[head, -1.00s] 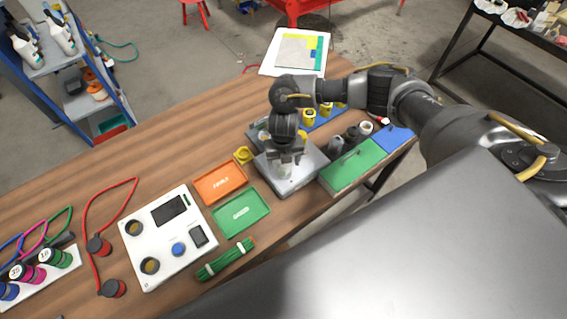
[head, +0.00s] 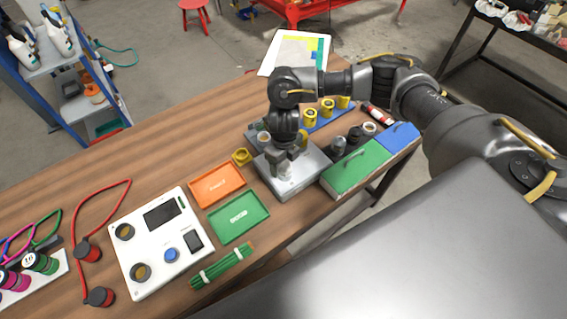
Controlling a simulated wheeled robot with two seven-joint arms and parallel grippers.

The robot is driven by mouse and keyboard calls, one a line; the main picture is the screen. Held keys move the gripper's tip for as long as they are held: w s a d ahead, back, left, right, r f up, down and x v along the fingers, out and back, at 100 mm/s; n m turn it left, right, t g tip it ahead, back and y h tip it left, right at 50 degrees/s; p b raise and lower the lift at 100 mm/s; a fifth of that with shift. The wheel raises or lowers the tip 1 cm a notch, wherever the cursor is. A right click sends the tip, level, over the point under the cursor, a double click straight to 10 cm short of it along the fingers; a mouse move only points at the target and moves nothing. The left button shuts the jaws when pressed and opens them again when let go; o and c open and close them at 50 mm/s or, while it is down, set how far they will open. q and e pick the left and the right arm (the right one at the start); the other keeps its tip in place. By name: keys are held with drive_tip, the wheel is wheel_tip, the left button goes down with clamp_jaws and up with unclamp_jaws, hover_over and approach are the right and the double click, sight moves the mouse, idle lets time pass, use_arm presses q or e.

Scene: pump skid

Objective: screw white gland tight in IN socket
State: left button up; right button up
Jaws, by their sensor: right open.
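My right gripper (head: 286,165) points down over the grey metal block (head: 311,166) in the middle of the bench. Its jaws are open. A small pale piece, probably the white gland (head: 285,172), shows at the fingertips on top of the block. The fingers partly cover it, so I cannot tell how it sits in the socket or whether the jaws touch it. No socket label is readable. My left gripper is not in view.
An orange tray (head: 217,185) and a green tray (head: 238,217) lie left of the block, with a yellow ring (head: 241,157) behind. A green-lidded box (head: 357,166) stands close on the right. A white panel (head: 160,242) and a green cable bundle (head: 222,265) lie front left.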

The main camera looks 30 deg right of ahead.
drive_tip(key=shift+c, duration=0.3)
drive_tip(key=c, duration=1)
drive_tip(key=shift+r+m+p, duration=0.15)
drive_tip(key=shift+m+p, duration=0.7)
drive_tip(key=shift+m, duration=0.05)
drive_tip(key=shift+m+p, duration=0.75)
drive_tip(key=shift+m, duration=0.65)
drive_tip(key=shift+s+m+p, duration=0.1)
drive_tip(key=shift+m+p, duration=0.6)
drive_tip(key=shift+p, duration=0.2)
drive_tip(key=shift+m+p, duration=1)
drive_tip(key=shift+m, duration=0.6)
